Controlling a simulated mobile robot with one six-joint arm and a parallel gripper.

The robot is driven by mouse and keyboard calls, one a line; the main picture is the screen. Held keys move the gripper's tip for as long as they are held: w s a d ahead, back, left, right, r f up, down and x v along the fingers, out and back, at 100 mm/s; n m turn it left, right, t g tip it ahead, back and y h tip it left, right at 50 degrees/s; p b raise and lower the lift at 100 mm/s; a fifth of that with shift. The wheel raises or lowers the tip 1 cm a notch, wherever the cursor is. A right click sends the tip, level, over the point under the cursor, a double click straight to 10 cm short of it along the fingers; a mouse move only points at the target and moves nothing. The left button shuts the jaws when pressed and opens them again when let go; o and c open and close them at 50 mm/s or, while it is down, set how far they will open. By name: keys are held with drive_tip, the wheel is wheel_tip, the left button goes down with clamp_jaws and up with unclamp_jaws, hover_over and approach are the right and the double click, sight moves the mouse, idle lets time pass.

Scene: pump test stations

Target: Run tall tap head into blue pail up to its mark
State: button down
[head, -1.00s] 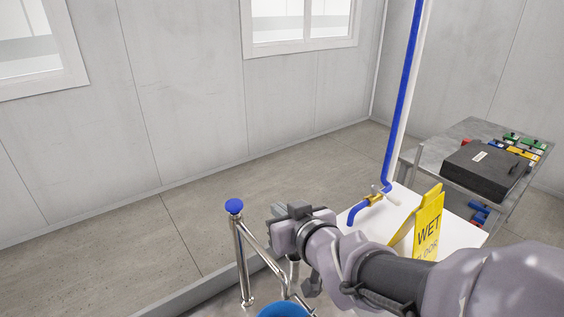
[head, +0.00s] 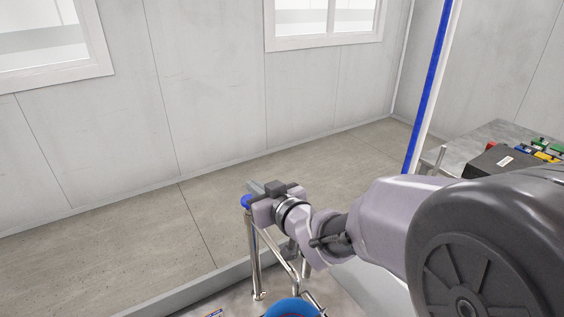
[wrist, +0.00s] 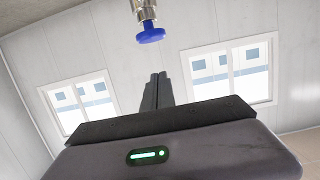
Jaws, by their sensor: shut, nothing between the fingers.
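The tall tap is a steel post with a blue head (head: 246,202) on top, left of centre in the head view. In the wrist view the blue head (wrist: 151,35) shows at the top, just beyond my fingertips. My gripper (head: 254,187) is shut and empty, close by the blue head in the head view. Its closed fingers also show in the wrist view (wrist: 159,78). I cannot tell whether they touch the head. The blue pail (head: 292,308) is cut off by the bottom edge. A thin reddish line shows inside it; its water level is not clear.
A blue pipe (head: 427,95) rises at the right. Behind my arm, a grey bench (head: 492,135) holds a black case (head: 489,161) and small coloured valves. A low grey kerb (head: 190,302) runs behind the tap. The floor at the left is clear.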

drive_tip(key=w+f, duration=0.1)
drive_tip(key=w+a+f+b, duration=0.1)
drive_tip(key=f, duration=0.1)
drive_tip(key=shift+a+f, duration=0.2)
drive_tip(key=shift+s+f, duration=0.1)
drive_tip(key=shift+f, duration=0.45)
wheel_tip(320, 180, down, 2)
drive_tip(key=b, duration=0.3)
drive_tip(key=shift+f, duration=0.1)
drive_tip(key=shift+s+d, duration=0.1)
drive_tip(key=shift+f, duration=0.1)
idle(6.2)
